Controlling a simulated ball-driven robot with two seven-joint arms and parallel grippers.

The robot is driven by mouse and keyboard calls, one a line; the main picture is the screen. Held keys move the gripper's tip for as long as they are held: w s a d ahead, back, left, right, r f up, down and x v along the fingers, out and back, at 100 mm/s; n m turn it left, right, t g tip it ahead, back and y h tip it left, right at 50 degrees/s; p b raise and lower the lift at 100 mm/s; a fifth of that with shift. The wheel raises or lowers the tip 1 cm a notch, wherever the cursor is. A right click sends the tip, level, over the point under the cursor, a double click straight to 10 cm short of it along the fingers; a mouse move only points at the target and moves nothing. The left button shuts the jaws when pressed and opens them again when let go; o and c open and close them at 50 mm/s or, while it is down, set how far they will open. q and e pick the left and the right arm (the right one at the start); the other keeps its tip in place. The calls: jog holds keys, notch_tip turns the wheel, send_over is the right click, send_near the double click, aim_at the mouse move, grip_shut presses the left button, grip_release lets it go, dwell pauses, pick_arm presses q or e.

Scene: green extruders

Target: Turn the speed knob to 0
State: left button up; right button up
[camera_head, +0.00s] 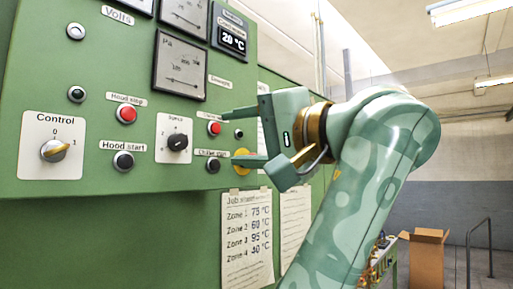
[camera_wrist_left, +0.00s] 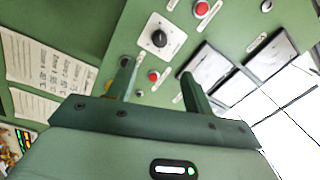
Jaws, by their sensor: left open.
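The speed knob (camera_head: 177,142) is a black dial on a white plate with a speed label, on the front of the green control panel. In the left wrist view the speed knob (camera_wrist_left: 159,38) sits just beyond the fingertips, on its white plate. My left gripper (camera_head: 229,137) is open and empty, to the right of the knob and apart from it. Its two fingers (camera_wrist_left: 158,68) reach toward the panel in the wrist view. The number the knob points at is too small to read. My right gripper is not in view.
A red button (camera_head: 214,128) and a black button (camera_head: 213,166) lie between knob and gripper. The hood stop (camera_head: 127,114) and hood start (camera_head: 123,160) buttons are left of the knob. A control knob (camera_head: 54,150) is farther left. Gauges (camera_head: 180,66) sit above; a job sheet (camera_head: 247,238) hangs below.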

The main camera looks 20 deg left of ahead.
pick_arm(q)
jog(key=shift+v, duration=1.3)
jog(key=shift+a, duration=0.1)
